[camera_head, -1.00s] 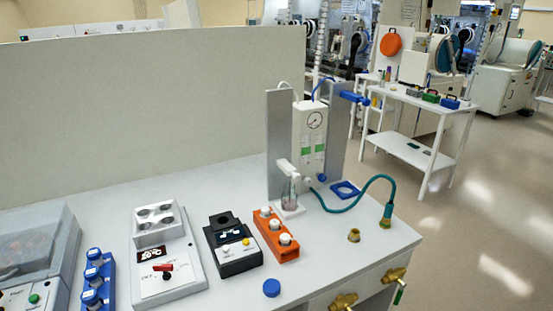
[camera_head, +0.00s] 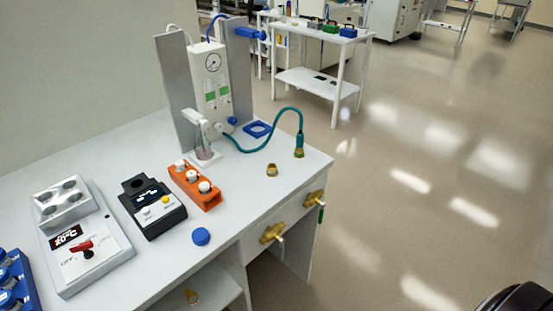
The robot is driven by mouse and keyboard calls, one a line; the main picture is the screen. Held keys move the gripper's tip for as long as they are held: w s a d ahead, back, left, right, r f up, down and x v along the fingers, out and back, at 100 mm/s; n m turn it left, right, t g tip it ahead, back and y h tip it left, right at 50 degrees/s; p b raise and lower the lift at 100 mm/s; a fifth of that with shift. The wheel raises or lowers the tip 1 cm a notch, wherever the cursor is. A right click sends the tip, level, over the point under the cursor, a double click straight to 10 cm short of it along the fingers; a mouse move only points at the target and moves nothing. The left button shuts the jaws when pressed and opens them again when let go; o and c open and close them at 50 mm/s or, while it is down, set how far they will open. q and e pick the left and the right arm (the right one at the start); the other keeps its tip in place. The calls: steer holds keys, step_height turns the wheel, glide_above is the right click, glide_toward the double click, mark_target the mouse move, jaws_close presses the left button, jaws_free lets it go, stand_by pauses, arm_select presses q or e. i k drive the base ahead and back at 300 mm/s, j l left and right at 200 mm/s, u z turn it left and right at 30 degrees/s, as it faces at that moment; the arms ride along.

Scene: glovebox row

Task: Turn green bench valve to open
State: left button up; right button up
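The green bench valve (camera_head: 314,199) is on the front panel at the bench's right end. It has a brass body, and its green handle (camera_head: 321,214) hangs downward. A second brass valve (camera_head: 272,233) with a pale handle sits to its left on the same panel. A teal hose (camera_head: 272,136) runs from the gauge unit to a brass fitting (camera_head: 299,152) on the bench top above the green valve. Neither gripper can be made out. A dark rounded shape shows at the lower right corner, too little of it to identify.
On the bench top (camera_head: 245,195) stand a hotplate (camera_head: 85,255), a black device (camera_head: 152,208), an orange vial rack (camera_head: 195,186), a blue cap (camera_head: 201,236) and the gauge unit (camera_head: 210,75). A brass fitting (camera_head: 272,170) stands bare. The floor (camera_head: 420,180) right of the bench is clear.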

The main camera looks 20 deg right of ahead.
mark_target(323, 204)
steer(key=i+l+z, duration=0.1)
steer(key=l, duration=0.35)
steer(key=i+l, duration=0.25)
steer(key=l, duration=0.15)
steer(key=i+l+z, duration=0.15)
steer(key=l, duration=0.25)
steer(key=i+l, duration=0.2)
steer(key=l, duration=0.2)
steer(key=u, duration=0.4)
steer(key=l+u, duration=0.15)
steer(key=u, duration=0.25)
steer(key=l+u, duration=0.1)
steer(key=u, duration=0.3)
steer(key=l+u, duration=0.1)
steer(key=u, duration=0.75)
